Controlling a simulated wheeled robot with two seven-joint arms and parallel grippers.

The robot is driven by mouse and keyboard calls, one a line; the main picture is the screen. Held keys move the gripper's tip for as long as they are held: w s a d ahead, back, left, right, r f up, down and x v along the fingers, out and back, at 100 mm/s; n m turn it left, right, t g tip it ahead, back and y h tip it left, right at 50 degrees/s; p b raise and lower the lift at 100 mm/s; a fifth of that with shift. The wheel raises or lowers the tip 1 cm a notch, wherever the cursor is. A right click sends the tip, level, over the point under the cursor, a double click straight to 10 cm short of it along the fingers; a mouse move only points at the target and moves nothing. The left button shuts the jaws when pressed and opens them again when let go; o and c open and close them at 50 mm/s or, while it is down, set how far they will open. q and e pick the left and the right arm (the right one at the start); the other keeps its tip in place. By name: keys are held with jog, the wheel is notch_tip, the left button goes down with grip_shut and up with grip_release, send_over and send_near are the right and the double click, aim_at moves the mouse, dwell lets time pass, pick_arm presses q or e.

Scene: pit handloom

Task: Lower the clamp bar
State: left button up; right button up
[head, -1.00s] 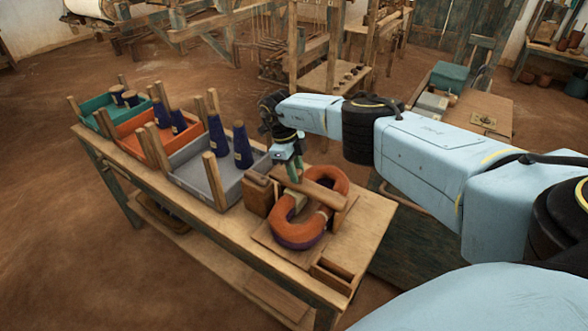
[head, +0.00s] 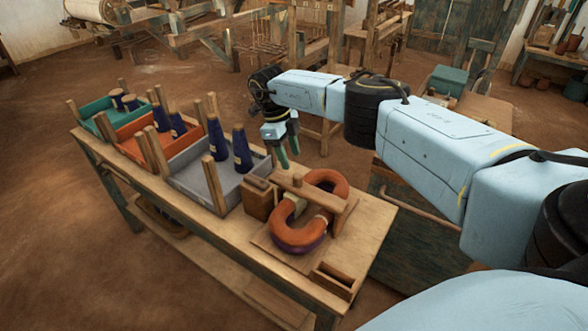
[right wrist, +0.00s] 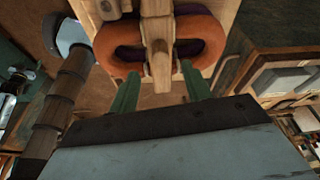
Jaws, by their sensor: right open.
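A wooden clamp bar (head: 318,194) lies across the middle of an orange and purple figure-eight coil (head: 297,234) on a flat board on the bench. A short wooden piece stands up near the bar's far end. My right gripper (head: 284,155) hangs just above and behind that end, apart from it, with fingers spread and empty. In the right wrist view, the clamp bar (right wrist: 157,12) crosses the coil (right wrist: 200,38) beyond my two green fingertips (right wrist: 160,85). A wooden piece points toward the camera between them, without visible contact. My left gripper is out of view.
A wooden block (head: 258,199) stands left of the coil. Grey (head: 204,186), orange (head: 131,146) and teal (head: 93,128) trays with posts and dark blue cones line the bench. A small slotted wooden box (head: 333,280) sits at the near end.

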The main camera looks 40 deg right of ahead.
jog(key=v, duration=0.6)
jog(key=shift+b, duration=0.35)
